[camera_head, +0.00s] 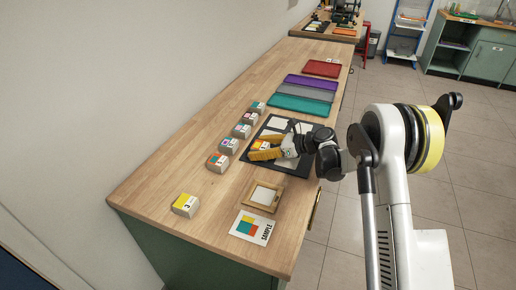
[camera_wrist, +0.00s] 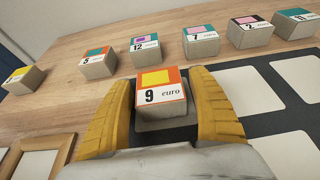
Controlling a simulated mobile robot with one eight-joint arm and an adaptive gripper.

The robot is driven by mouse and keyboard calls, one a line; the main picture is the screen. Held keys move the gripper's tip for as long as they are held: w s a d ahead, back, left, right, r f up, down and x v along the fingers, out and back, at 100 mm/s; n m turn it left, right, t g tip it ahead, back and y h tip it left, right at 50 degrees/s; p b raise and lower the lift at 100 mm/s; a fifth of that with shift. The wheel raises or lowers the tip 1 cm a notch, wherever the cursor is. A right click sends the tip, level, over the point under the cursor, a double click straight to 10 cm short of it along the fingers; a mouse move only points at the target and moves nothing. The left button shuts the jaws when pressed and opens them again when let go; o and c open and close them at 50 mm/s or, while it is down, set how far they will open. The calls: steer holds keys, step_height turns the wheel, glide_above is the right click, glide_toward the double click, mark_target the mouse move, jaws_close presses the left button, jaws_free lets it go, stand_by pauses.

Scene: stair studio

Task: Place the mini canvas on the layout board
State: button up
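The mini canvas (camera_wrist: 162,92), a pale block with an orange and yellow top marked "9 euro", is between the yellow fingers of my gripper (camera_wrist: 164,90). The head view also shows the mini canvas (camera_head: 264,145) between the fingers. It is over a pale square of the black layout board (camera_head: 292,166); whether it rests there or hangs slightly above is unclear. The board also shows in the wrist view (camera_wrist: 255,122), with other pale squares bare. My gripper hides part of the board.
Several similar blocks stand in a row left of the board, including a "5 euro" block (camera_head: 217,162). A yellow block (camera_head: 186,204) stands nearer. A wooden frame (camera_head: 260,196) and a sample card (camera_head: 252,226) lie in front. Teal (camera_head: 299,104), grey, purple and red trays lie beyond.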

steer(key=shift+r, duration=0.25)
steer(key=p+v, duration=0.4)
steer(key=v, duration=0.8)
steer(key=s+d+r+n+h, duration=0.2)
steer(key=s+r+n+h, duration=0.55)
steer(key=s+r, duration=0.6)
steer(key=s+d+n+t+h, duration=0.1)
steer(key=s+d+n+h, duration=0.1)
steer(key=s+d+n, duration=0.2)
steer(key=s+d+n+t+h, duration=0.1)
steer(key=s+d+n+h, duration=0.2)
steer(key=s+n, duration=0.7)
steer(key=s+d, duration=0.2)
steer(key=s, duration=0.5)
steer(key=shift+s+t, duration=0.3)
